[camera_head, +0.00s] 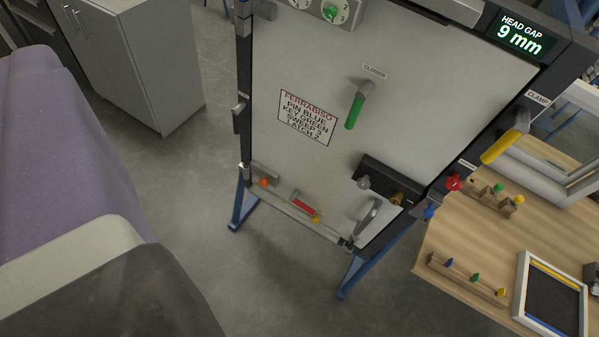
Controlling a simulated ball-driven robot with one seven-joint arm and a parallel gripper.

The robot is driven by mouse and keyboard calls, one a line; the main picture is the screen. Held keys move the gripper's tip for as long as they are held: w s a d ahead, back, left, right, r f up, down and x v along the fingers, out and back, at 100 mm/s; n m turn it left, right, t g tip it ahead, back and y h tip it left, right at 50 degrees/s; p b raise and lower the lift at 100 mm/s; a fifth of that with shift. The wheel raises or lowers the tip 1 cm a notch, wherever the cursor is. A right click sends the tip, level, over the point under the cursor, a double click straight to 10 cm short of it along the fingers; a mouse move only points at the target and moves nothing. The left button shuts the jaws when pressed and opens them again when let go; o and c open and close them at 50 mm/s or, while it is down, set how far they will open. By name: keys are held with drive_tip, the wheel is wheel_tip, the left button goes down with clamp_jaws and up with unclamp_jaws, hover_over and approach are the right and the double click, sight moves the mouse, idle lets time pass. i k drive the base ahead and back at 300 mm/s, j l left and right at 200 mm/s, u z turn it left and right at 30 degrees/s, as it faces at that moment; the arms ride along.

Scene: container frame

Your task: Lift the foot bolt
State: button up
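A pale door panel (300,55) stands tilted in the view within a dark frame. No fitting is legibly labelled as the foot bolt, so I cannot tell for certain which one it is. Low on the panel are an orange knob (263,182) at the left and a red bar (304,206) with a yellow end (316,218). A small dark fitting (346,243) sits at the bottom right corner. A dark plate (392,183) carries a grey knob and a brass part, with a curved grey handle (368,217) below. My gripper's fingers are not in view.
A green closer handle (356,107) and a yellow clamp handle (504,143) stick out. Blue legs (242,205) support the frame. A wooden table (455,235) with pegs and a tray stands right, a grey cabinet (150,60) upper left. Floor before the door is clear.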

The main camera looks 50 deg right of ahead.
sight(349, 246)
drive_tip(key=j+z, duration=0.15)
drive_tip(key=z, duration=0.3)
drive_tip(key=k+j+z, duration=0.1)
drive_tip(key=z, duration=0.35)
drive_tip(key=j+z, duration=0.1)
drive_tip(key=z, duration=0.3)
drive_tip(key=k+z, duration=0.15)
drive_tip(key=z, duration=0.3)
